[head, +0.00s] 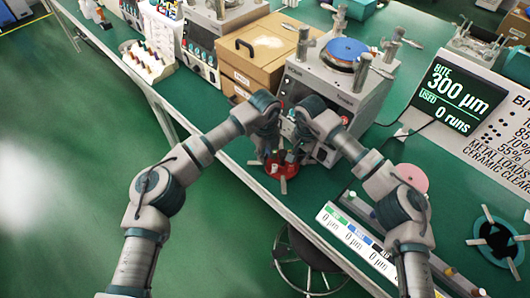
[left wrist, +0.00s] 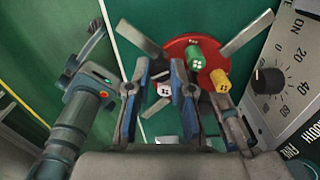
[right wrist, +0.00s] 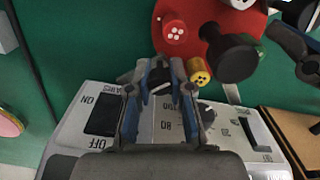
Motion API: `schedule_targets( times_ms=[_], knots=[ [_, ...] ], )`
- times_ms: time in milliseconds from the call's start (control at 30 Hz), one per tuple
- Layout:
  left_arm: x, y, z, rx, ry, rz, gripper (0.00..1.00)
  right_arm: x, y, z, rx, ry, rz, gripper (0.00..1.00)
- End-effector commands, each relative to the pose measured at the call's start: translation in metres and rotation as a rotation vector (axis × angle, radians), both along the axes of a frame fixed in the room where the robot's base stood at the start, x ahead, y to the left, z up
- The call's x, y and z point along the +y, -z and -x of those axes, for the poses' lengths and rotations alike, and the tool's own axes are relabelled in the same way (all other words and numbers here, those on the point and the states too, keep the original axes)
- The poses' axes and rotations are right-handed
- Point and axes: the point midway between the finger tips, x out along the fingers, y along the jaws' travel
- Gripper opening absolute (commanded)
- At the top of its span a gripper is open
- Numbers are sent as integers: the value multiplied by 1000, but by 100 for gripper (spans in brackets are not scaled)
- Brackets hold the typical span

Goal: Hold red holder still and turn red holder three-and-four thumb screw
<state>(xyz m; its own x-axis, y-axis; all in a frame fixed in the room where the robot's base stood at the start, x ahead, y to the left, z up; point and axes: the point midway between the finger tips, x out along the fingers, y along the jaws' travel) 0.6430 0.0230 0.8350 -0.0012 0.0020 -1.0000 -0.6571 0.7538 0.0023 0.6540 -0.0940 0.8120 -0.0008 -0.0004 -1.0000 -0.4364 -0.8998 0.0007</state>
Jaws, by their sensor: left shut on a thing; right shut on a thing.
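The red holder (head: 282,168) is a red disc with grey arms, low on the green bench in front of the grey machine. Colored thumb screws with dots stand on it: a green one (left wrist: 196,60) and a yellow one (left wrist: 220,80) in the left wrist view, a red one (right wrist: 173,32) in the right wrist view. A pale dotted cap (left wrist: 165,90) shows between my left fingers. My left gripper (head: 268,152) is shut at the holder; its contact is hidden. My right gripper (right wrist: 164,80) is shut beside the yellow screw (right wrist: 198,75), on a small part mostly hidden between the fingers.
The grey machine (head: 325,95) with a blue-topped plate stands close behind. A cardboard box (head: 262,50) is at its left, a screen (head: 460,95) at its right. A labelled strip (head: 355,240) lies right of the holder. The bench's front edge is near.

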Motion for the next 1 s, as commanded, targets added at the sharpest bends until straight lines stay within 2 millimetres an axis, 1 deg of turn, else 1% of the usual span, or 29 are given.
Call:
schedule_targets(
  times_ms=[700,1000],
  knots=[
    [-2,0,1,0,682,5,0,3,0,0,-1,-4,-4,0],
    [-3,0,1,-1,941,7,0,3,0,0,-1,-5,-5,0]
  ],
)
